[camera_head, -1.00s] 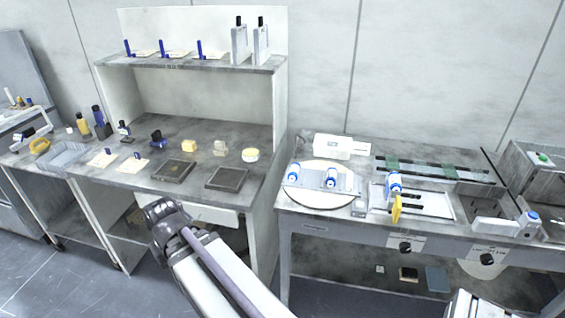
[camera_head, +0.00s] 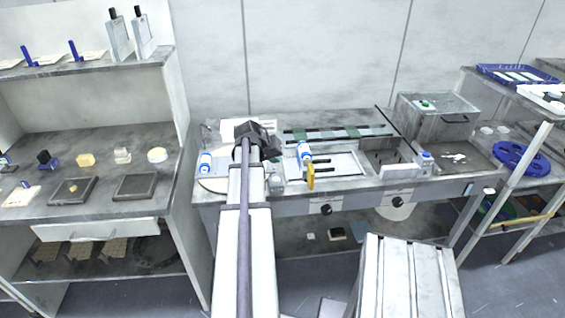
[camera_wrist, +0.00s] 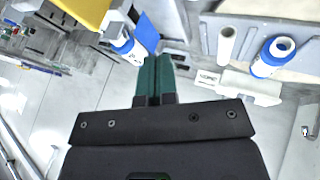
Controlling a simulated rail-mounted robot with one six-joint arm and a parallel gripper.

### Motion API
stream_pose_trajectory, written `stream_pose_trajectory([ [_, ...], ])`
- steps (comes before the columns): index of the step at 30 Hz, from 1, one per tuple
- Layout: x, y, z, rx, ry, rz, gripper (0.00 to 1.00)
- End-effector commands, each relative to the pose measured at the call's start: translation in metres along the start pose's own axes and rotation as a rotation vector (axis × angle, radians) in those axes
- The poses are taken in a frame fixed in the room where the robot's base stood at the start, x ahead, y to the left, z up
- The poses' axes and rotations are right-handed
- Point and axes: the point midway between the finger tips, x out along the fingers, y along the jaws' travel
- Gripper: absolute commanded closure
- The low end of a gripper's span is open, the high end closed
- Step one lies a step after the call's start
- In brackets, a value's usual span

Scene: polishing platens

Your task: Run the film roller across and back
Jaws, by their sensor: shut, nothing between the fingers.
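My gripper (camera_wrist: 155,75) is shut and empty, with its dark green fingers together in the wrist view. In the head view my arm reaches over the round platen (camera_head: 213,185) on the right bench and hides much of it. I cannot say for certain which thing is the film roller. A blue-and-white cylinder (camera_head: 304,150) stands by the flat tray, with a yellow piece (camera_head: 311,178) in front of it. The wrist view shows a blue-and-white cylinder (camera_wrist: 274,56) beside a plain white roll (camera_wrist: 227,45). Nothing touches the fingertips.
The flat tray (camera_head: 340,166) with dark bars lies right of my arm. A sunken basin (camera_head: 456,158) and a grey box (camera_head: 436,118) are further right. A white block (camera_head: 236,128) stands behind the platen. The left bench holds dark plates (camera_head: 135,187).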

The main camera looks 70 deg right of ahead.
Motion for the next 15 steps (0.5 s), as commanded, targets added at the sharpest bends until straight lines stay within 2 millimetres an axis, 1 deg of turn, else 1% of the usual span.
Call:
stream_pose_trajectory([
  [1, 0.017, -0.004, 0.003, 0.000, -0.001, 0.000, 1.00],
  [10, 0.084, -0.005, 0.003, 0.000, -0.001, 0.000, 1.00],
  [11, 0.090, -0.005, 0.003, 0.001, -0.001, 0.000, 1.00],
  [13, 0.090, 0.009, 0.001, 0.001, -0.002, 0.000, 1.00],
  [15, 0.094, 0.019, 0.000, 0.001, -0.001, 0.000, 1.00],
])
